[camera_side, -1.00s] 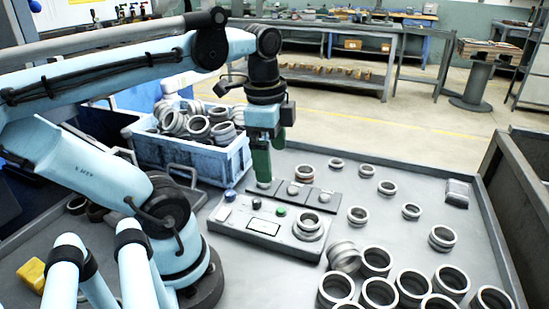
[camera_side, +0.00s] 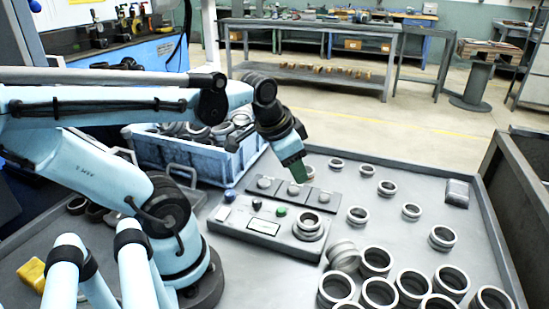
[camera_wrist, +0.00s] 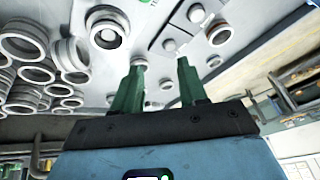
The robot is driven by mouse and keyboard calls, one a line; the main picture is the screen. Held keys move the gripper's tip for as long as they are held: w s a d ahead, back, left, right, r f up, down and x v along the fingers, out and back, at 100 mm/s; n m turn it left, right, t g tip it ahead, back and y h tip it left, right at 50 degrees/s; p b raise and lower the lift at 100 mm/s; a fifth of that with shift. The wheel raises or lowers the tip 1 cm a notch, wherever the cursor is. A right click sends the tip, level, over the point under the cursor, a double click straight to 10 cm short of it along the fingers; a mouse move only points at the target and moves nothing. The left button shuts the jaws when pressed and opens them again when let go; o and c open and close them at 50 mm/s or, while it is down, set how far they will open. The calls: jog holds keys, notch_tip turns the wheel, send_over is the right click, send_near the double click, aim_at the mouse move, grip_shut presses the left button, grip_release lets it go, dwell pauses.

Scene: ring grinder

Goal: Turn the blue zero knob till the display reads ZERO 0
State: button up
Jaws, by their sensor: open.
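The blue zero knob (camera_side: 230,195) stands at the left end of the grey gauge panel (camera_side: 225,223) in the side view. The panel's pale display (camera_side: 263,227) is too small there to read. My gripper (camera_side: 299,178) is tilted, with its green fingers over the dark pads behind the panel, right of the blue knob and apart from it. In the wrist view the two green fingers of my gripper (camera_wrist: 160,75) are spread with nothing between them. I cannot make out the blue knob in that view.
A black knob (camera_side: 256,204), a green button (camera_side: 281,211) and a seated ring (camera_side: 309,224) are on the panel. A blue crate of rings (camera_side: 190,158) stands behind it. Loose rings (camera_side: 376,261) cover the right of the table (camera_side: 420,185).

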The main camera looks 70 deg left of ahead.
jog(key=s+a+g, duration=0.2)
jog(key=s+a, duration=0.2)
jog(key=a, duration=0.2)
jog(key=m+g+h, duration=0.1)
jog(key=m+g, duration=0.1)
jog(key=g, duration=0.1)
send_near(229, 192)
jog(key=shift+f, duration=4.35)
grip_shut()
jog(key=shift+n, duration=0.4)
